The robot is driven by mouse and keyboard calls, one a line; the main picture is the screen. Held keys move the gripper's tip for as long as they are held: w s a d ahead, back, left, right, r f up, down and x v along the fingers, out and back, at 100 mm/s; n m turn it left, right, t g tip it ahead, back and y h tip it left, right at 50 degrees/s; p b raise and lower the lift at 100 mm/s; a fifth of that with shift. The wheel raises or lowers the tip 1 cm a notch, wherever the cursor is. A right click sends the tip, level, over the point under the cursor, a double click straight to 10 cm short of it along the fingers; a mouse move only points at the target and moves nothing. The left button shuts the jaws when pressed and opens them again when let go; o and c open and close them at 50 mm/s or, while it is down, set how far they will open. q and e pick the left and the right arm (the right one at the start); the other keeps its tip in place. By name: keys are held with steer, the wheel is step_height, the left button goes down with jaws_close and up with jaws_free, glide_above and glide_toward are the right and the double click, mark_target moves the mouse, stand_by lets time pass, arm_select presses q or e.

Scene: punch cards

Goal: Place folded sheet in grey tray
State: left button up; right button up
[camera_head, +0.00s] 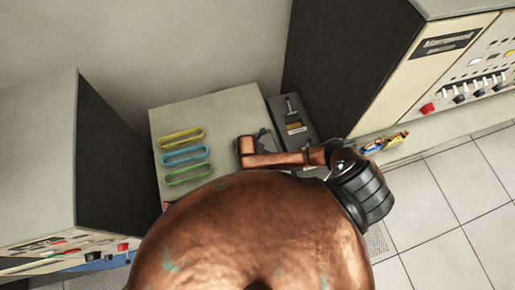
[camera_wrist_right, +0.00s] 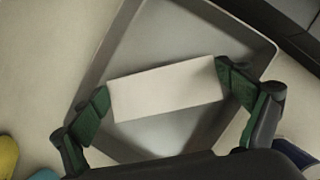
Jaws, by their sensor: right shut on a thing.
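The folded sheet (camera_wrist_right: 150,92) is a pale, flat rectangle in the right wrist view. My right gripper (camera_wrist_right: 167,90) is shut on it, with a green-padded finger at each short end. The grey tray (camera_wrist_right: 112,45) is a shallow, raised-rim tray behind and below the sheet. The sheet overlaps its inside in the picture; I cannot tell whether it touches the tray floor. In the head view my right gripper (camera_head: 246,152) is over the pale cabinet top, and the sheet cannot be made out there. My left gripper is not in view.
Yellow (camera_head: 181,138), blue (camera_head: 184,156) and green (camera_head: 188,174) oblong holders lie on the left of the pale cabinet top (camera_head: 213,107). A dark panel (camera_head: 295,128) adjoins it on the right. Tall cabinets stand on both sides. My arm hides the front area.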

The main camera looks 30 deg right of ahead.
steer(key=o, duration=0.4)
steer(key=v, duration=1.2)
steer(key=shift+r, duration=0.1)
